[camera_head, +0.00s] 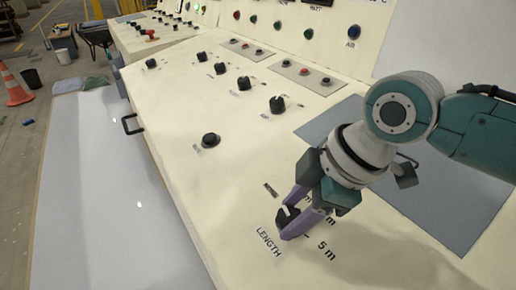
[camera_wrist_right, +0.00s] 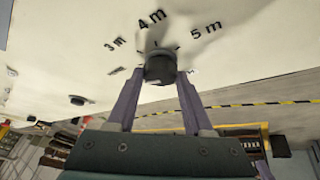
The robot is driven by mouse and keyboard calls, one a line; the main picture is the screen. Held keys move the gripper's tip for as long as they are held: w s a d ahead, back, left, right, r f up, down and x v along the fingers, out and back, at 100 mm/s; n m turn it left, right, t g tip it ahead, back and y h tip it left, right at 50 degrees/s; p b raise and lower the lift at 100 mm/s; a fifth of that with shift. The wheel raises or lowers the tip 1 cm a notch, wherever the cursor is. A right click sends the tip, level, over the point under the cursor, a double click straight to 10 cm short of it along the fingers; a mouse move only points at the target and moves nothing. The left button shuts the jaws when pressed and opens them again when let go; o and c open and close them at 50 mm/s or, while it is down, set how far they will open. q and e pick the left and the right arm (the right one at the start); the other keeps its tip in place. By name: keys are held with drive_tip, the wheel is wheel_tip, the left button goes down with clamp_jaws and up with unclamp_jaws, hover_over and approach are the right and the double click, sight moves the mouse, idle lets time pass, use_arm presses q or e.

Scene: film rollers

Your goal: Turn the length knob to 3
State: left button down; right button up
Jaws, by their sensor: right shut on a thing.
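The length knob (camera_head: 288,214) is a small black knob on the cream console, beside a "LENGTH" label (camera_head: 268,242). My right gripper (camera_head: 286,222) reaches down to it from the right and is shut on it, with one purple finger on each side. In the right wrist view the knob (camera_wrist_right: 160,69) sits between the two fingertips. The marks "3 m" (camera_wrist_right: 115,44), "4 m" (camera_wrist_right: 152,20) and "5 m" (camera_wrist_right: 206,31) are printed around it. I cannot tell exactly which mark the knob points to. My left gripper is not in view.
Several other black knobs, one of them (camera_head: 210,140) nearest, stand up-left on the console. Small button plates (camera_head: 305,73) lie behind. A grey-blue panel (camera_head: 440,210) lies under my right arm. A black handle (camera_head: 131,124) sticks out at the console's left edge.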

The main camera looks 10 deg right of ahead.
clamp_jaws()
